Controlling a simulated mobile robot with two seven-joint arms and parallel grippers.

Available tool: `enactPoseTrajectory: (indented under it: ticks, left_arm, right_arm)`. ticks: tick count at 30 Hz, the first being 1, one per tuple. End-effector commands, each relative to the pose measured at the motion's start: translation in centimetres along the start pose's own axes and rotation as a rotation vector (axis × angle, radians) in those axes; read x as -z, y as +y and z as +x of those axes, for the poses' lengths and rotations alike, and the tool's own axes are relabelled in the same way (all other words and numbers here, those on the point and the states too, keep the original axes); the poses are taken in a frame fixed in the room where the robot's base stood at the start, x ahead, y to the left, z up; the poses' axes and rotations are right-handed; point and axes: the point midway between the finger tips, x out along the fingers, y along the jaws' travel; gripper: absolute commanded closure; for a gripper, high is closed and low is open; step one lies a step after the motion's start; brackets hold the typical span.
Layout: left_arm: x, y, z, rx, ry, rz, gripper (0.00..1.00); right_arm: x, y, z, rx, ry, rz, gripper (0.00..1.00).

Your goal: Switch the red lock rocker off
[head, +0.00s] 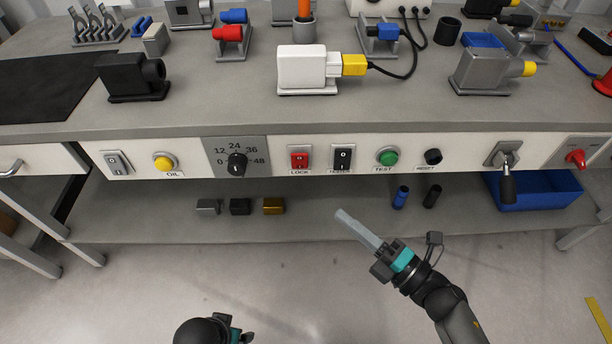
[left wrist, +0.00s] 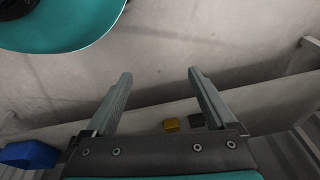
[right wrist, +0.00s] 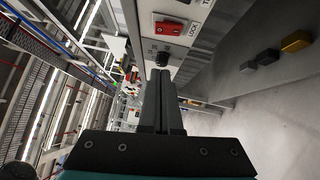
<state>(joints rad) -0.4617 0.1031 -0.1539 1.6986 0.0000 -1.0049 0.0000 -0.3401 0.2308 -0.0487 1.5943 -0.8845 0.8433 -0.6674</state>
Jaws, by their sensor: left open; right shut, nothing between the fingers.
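The red lock rocker (head: 299,159) sits on the bench's front panel above the word LOCK, between the round selector knob and a black rocker. It also shows in the right wrist view (right wrist: 171,27), beyond the fingertips. Which way it is tipped is too small to tell. My right gripper (head: 342,214) is shut and empty, below and to the right of the rocker and apart from it, with its fingers pointing up and left. My left gripper (left wrist: 158,75) is open and empty in the left wrist view; in the head view only part of that arm shows at the bottom.
The selector knob (head: 237,163), black rocker (head: 342,159) and green TEST button (head: 387,157) share the panel. A toggle lever (head: 507,183) sticks out at the right. Small blocks (head: 240,207) and a blue bin (head: 540,193) are on the lower shelf. The floor in front is clear.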

Motion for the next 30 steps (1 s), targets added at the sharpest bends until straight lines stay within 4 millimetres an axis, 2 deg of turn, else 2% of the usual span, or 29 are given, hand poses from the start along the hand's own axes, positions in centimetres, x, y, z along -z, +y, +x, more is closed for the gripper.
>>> enactPoseTrajectory:
  ticks: [10,14,17,28,30]
  left_arm:
    - [0.0,0.0,-0.1,0.000,0.000,0.000,0.10]
    - [0.2,0.0,-0.1,0.000,0.004,0.000,0.10]
    - [0.5,0.0,-0.3,0.001,0.011,0.000,0.10]
    - [2.3,-0.1,-2.2,0.002,0.048,-0.002,0.10]
    - [2.7,-0.1,-2.7,0.003,0.057,-0.003,0.10]
  right_arm:
    - [0.1,0.1,0.0,-0.003,0.005,-0.006,1.00]
    - [0.1,0.1,0.8,-0.004,0.005,-0.005,1.00]
    - [0.0,0.1,2.1,-0.006,0.004,-0.006,1.00]
    - [0.1,0.1,10.0,-0.006,0.004,-0.005,1.00]
    - [-0.6,0.0,10.8,-0.004,0.003,-0.007,1.00]
